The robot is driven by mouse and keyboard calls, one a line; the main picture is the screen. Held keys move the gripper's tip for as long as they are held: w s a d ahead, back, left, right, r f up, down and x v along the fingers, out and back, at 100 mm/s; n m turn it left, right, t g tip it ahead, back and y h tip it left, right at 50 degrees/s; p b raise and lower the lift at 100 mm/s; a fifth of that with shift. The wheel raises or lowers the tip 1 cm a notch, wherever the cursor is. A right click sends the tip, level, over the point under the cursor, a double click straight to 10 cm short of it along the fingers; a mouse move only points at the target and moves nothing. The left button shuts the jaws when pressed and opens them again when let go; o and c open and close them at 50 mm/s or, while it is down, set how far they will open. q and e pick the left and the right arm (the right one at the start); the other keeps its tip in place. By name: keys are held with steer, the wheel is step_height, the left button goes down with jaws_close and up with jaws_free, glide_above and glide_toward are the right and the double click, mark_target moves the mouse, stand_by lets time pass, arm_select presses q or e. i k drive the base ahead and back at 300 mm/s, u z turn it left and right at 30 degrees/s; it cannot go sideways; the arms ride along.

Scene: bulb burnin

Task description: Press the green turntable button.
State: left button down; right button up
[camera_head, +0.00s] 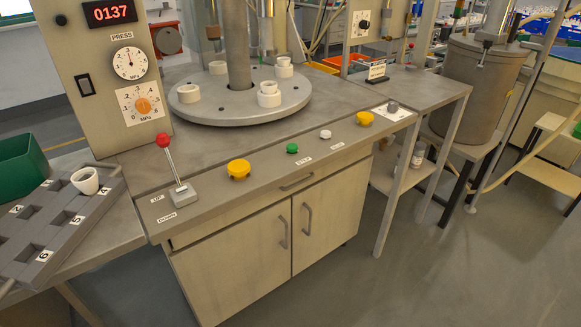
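The green button (292,149) sits on the sloped front strip of the machine bench, between a large yellow button (238,170) on its left and a white button (325,134) on its right. A small label lies just in front of it, too small to read. The round grey turntable (240,104) is behind the strip and carries several white ring-shaped holders (268,95). Nothing covers the green button. Neither of my grippers shows in the head view.
A red-knobbed lever (164,141) stands left of the buttons, marked UP and DOWN. A second yellow button (364,118) is at the right. A grey numbered tray (50,228) with a white cup (85,181) lies at the left. The floor in front is clear.

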mark_target(292, 147)
steer(key=k, duration=0.95)
steer(key=z, duration=0.75)
steer(key=i, duration=0.8)
steer(key=z, duration=0.7)
steer(key=i, duration=0.95)
steer(key=u, duration=1.05)
steer(key=i, duration=0.65)
steer(key=u, duration=0.65)
